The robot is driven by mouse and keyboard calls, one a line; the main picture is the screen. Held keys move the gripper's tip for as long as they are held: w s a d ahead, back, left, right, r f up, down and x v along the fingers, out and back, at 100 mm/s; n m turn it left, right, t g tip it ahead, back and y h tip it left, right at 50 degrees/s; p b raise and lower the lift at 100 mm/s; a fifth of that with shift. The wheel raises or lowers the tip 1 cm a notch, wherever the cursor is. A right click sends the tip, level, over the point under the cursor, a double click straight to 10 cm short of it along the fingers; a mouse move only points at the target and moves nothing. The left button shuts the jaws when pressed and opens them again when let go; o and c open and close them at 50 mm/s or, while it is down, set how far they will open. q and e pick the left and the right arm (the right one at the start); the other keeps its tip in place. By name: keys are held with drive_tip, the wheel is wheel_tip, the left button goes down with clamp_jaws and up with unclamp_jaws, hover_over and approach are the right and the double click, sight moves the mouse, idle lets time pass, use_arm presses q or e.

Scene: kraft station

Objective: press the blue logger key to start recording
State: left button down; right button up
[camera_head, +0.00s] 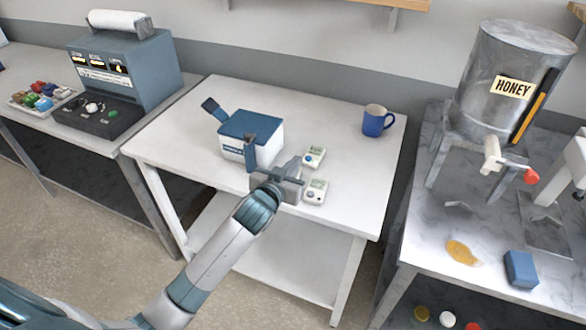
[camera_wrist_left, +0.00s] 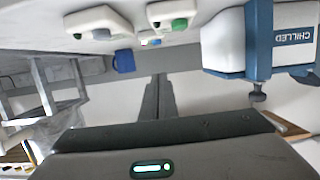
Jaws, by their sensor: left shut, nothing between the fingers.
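The far logger (camera_head: 315,155) has a small greenish screen and what looks like a small blue key (camera_head: 309,161). The near logger (camera_head: 316,190) has a screen and a greyish button. My left gripper (camera_head: 277,173) is shut and empty, just left of the loggers. Its closed fingers (camera_wrist_left: 158,98) show mid-picture, apart from both loggers. My right gripper is not in view.
A blue mug (camera_head: 373,124) is at the table's back right. The table's (camera_head: 340,220) front right is clear. A honey tank (camera_head: 490,75) stands right.

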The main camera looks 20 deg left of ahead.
use_arm(q)
drive_tip(key=shift+s+a+r, duration=0.1)
drive_tip(key=shift+s, duration=0.5)
idle(0.6)
